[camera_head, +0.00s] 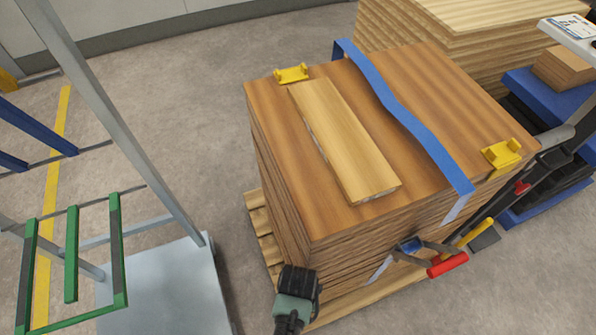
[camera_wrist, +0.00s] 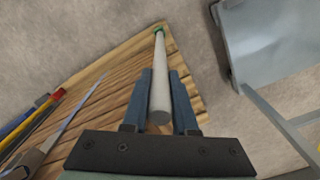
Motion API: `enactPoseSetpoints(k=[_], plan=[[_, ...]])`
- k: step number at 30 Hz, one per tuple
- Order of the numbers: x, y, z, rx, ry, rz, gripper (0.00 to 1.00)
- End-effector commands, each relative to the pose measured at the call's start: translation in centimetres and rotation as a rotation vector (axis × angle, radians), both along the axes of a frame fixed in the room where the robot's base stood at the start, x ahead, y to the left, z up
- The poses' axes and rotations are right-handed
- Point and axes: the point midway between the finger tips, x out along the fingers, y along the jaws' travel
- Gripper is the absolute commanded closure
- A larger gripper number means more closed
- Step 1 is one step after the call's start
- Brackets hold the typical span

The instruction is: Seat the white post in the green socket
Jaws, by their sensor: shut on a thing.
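The white post (camera_wrist: 160,90) is between the two fingers of my gripper (camera_wrist: 161,74) in the wrist view, and the gripper is shut on it. The post's near end faces the camera, and its far end points to the green socket (camera_wrist: 159,30). The socket shows only as a small green rim around the far end, near the edge of the wooden pallet. I cannot tell whether the post is inside the socket or just above it. In the head view my gripper (camera_head: 298,283) is beside the near left corner of the board stack; the post and socket are hidden there.
The board stack (camera_head: 280,175) stands on a pallet (camera_head: 262,228), with a blue strap (camera_head: 395,108), yellow corner pieces (camera_head: 292,74) and a loose plank (camera_head: 343,140). A red-handled tool (camera_head: 447,265) is at its near side. A grey metal frame (camera_head: 165,285) stands left; bare floor lies between.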

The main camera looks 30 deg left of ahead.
Motion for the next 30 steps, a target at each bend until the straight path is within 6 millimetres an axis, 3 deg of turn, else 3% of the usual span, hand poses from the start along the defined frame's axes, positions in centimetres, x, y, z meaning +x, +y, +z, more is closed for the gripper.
enactPoseSetpoints(k=[1,5,28,29,30], plan=[[0.0,0.0,-1.2,-0.001,0.002,0.0,1.0],[0.0,0.0,-2.4,0.0,0.001,0.0,1.0],[0.0,0.0,-3.6,0.0,0.0,0.0,1.0],[0.0,0.0,-3.6,0.0,0.001,0.0,0.72],[0.0,0.0,-3.6,0.0,0.001,0.0,0.64]])
